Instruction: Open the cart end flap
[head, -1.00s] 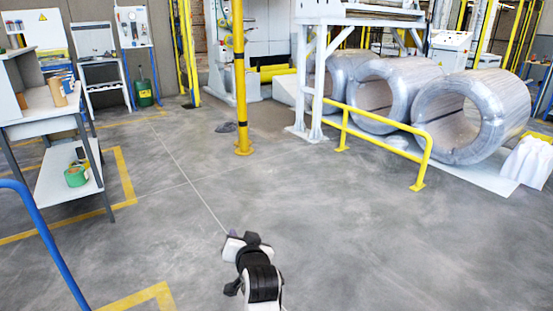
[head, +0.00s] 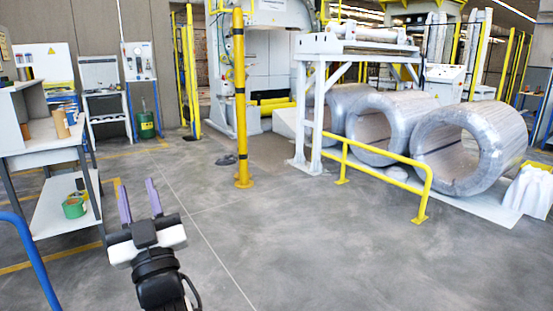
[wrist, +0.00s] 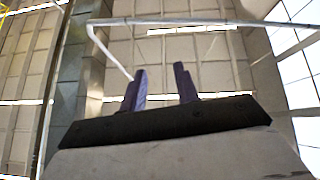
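No cart end flap can be made out in either view. A blue tube (head: 35,262) curves up at the left edge of the head view; I cannot tell whether it belongs to a cart. My gripper (head: 138,203) is at the lower left of the head view, with its two purple fingers pointing up and spread apart. Nothing is between them. In the wrist view the fingers (wrist: 161,84) also stand apart and empty, against the ceiling and a thin pale pipe.
A grey workbench (head: 50,157) with tape rolls stands at the left. A yellow post (head: 240,110) stands mid-floor. Several wrapped coils (head: 475,115) lie behind a low yellow rail (head: 390,172) at the right. The floor (head: 330,255) in front is clear.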

